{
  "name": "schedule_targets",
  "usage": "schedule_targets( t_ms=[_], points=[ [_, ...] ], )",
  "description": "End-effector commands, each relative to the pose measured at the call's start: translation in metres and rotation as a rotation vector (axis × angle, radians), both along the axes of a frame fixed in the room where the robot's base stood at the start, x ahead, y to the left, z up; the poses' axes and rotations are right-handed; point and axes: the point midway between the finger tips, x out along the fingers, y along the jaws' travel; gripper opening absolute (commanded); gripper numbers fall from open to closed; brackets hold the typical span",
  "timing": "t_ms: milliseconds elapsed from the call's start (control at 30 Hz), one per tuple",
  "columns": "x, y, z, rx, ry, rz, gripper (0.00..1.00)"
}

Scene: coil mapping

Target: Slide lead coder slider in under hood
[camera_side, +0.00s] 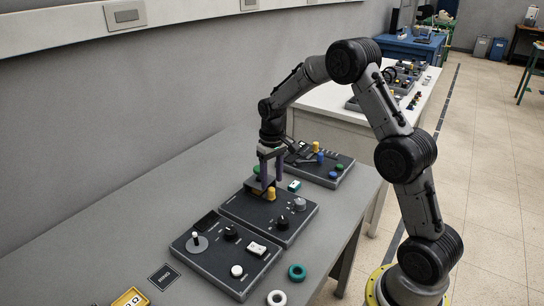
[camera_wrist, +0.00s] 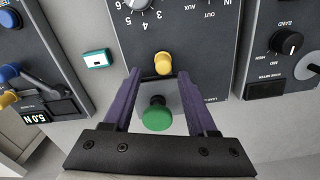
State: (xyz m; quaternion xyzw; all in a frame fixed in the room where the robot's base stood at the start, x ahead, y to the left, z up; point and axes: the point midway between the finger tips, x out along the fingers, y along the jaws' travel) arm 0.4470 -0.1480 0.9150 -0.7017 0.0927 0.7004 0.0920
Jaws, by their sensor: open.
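The middle dark panel (camera_side: 262,226) has a yellow knob (camera_side: 271,194). In the wrist view this yellow knob (camera_wrist: 162,63) sits near the panel's edge, beside partly readable lettering that seems to begin with "LEAD". A green knob (camera_wrist: 157,115) on a pale plate lies between my fingers; it also shows in the side view (camera_side: 257,169). My gripper (camera_wrist: 159,74) is open, its two purple fingers on either side of the green knob, tips just short of the yellow knob. It is low over the panel's far end (camera_side: 268,181). I cannot make out which part is the hood.
A left panel (camera_side: 222,262) with knobs and a joystick stands close by. A back panel (camera_side: 330,174) has coloured knobs and a lever. A small teal-framed box (camera_side: 294,185) lies between panels. A white ring (camera_side: 277,298) and green ring (camera_side: 297,271) lie in front. The table's wall side is clear.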

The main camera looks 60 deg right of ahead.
Motion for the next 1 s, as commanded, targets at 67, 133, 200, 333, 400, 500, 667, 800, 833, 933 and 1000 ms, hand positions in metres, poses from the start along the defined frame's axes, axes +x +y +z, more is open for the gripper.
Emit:
schedule_targets(
  t_ms=[67,133,200,333,400,500,667,800,833,933,1000],
  points=[
    [0.000,0.000,0.020,-0.001,-0.005,0.000,0.58],
    [0.001,-0.001,0.036,-0.003,-0.006,0.000,0.58],
    [0.001,-0.001,0.050,-0.003,-0.006,0.000,0.58],
    [0.000,-0.001,0.073,-0.002,-0.005,0.000,0.58],
    [0.000,-0.001,0.082,-0.002,-0.004,0.000,0.58],
    [0.000,-0.001,0.092,-0.002,-0.003,0.000,0.58],
    [0.000,-0.001,0.098,-0.001,-0.002,0.000,0.58],
    [0.000,-0.001,0.099,-0.001,-0.002,0.000,0.58],
    [0.000,-0.001,0.098,-0.001,-0.002,0.000,0.58],
    [0.000,-0.001,0.098,-0.001,-0.001,0.000,0.58],
    [0.000,-0.001,0.098,-0.001,-0.001,0.000,0.58]
  ],
)
